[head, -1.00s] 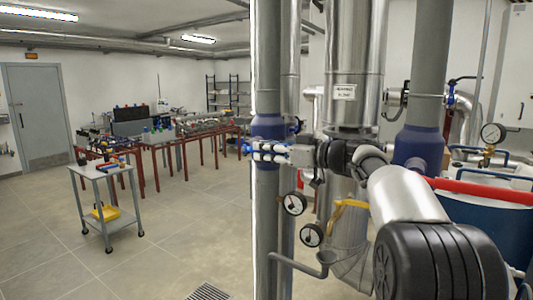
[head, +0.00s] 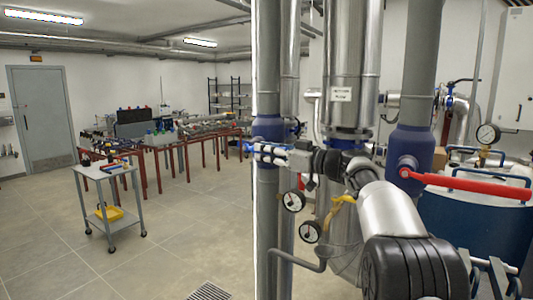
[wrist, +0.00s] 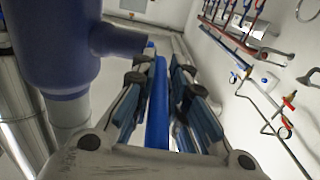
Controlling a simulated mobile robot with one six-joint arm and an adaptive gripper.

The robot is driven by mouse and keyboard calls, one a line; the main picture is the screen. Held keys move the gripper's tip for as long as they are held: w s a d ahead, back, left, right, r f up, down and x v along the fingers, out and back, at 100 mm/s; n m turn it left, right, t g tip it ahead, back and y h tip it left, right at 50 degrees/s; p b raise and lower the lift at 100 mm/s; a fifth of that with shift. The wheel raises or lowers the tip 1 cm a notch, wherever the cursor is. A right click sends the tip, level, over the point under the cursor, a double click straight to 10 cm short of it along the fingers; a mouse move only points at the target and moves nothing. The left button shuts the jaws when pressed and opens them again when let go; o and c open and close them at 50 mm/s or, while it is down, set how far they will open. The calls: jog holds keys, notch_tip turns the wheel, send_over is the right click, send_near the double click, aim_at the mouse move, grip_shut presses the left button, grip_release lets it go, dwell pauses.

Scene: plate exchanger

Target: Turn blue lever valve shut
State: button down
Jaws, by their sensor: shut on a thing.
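The blue lever (wrist: 157,112) runs lengthwise between my gripper's fingers in the wrist view, and the fingers are closed around it. In the head view only a small blue end (head: 247,147) shows past the fingers. My gripper (head: 262,152) reaches in from the right at the height of the blue valve body (head: 268,128) on a grey vertical pipe. That valve body also fills the upper left of the wrist view (wrist: 62,45). Most of the lever is hidden by the fingers in the head view.
A long red lever (head: 465,185) sits on another blue valve (head: 412,150) to the right of my arm. Two round gauges (head: 292,201) and a yellow handle (head: 340,212) are below my gripper. A trolley (head: 104,172) stands at left on open floor.

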jog(key=shift+f, duration=0.55)
jog(key=c, duration=1.7)
grip_release()
jog(key=shift+r, duration=0.15)
jog(key=shift+o, duration=0.6)
jog(key=shift+r, duration=0.15)
jog(key=shift+r, duration=0.1)
